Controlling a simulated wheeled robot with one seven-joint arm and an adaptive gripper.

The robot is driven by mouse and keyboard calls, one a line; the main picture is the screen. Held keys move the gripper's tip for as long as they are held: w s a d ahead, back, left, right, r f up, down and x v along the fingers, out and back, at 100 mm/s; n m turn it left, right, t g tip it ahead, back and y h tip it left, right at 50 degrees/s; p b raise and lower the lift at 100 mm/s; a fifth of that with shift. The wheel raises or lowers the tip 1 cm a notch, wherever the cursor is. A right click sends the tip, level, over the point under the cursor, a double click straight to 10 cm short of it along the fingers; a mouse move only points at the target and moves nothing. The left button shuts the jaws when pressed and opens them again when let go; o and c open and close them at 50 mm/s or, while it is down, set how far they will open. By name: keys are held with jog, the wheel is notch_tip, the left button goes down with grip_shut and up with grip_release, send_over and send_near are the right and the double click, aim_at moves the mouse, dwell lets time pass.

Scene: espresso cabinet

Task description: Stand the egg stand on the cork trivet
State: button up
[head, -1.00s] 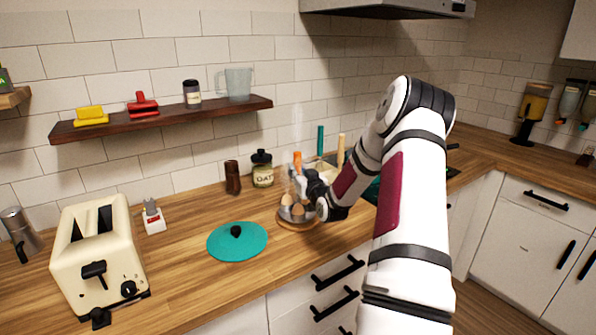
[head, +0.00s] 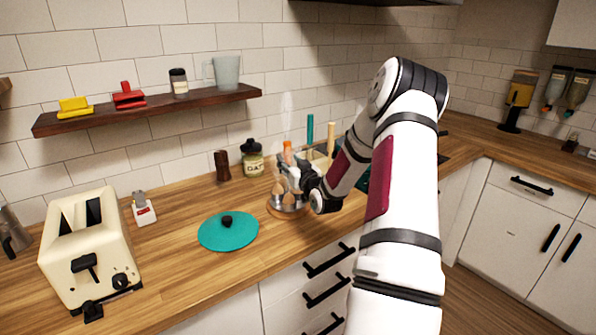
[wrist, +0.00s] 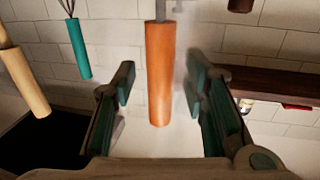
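The egg stand (head: 284,207), a round grey metal stand with brownish eggs, is upright on the counter side of my gripper in the head view. A thin tan rim (head: 288,217) shows beneath it and looks like the cork trivet; most of that is hidden under the stand. My gripper (head: 287,174) is just above and behind the eggs, partly hidden by its own wrist. The egg stand does not show in the wrist view.
Behind the gripper are upright utensils with orange (wrist: 159,75), teal (head: 310,132) and pale wooden (head: 331,137) handles. An oats jar (head: 252,160) and a dark shaker (head: 222,166) stand nearby. A teal lid (head: 228,232) lies left; a toaster (head: 88,250) is farther left.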

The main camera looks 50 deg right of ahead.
jog(key=v, duration=1)
jog(key=w+a+r+n+g+y, duration=0.3)
jog(key=w+a+r, duration=0.15)
jog(key=a, duration=0.45)
jog(key=s+a+r+n+g, duration=0.1)
jog(key=a+r+g, duration=0.15)
jog(key=a, duration=0.35)
jog(key=s+a+r+g, duration=0.1)
jog(key=s+a+r, duration=0.15)
jog(key=a, duration=0.35)
jog(key=s+a+r+g+y, duration=0.2)
jog(key=s+a, duration=0.8)
jog(key=s, duration=0.1)
jog(key=s+a+r+n+g+y, duration=0.1)
jog(key=s+a+r+g+y, duration=0.1)
jog(key=s+a, duration=0.8)
jog(key=shift+s+r+y, duration=0.3)
jog(key=shift+s+r, duration=0.25)
jog(key=shift+s, duration=0.15)
jog(key=shift+a+g, duration=0.1)
jog(key=shift+g, duration=0.15)
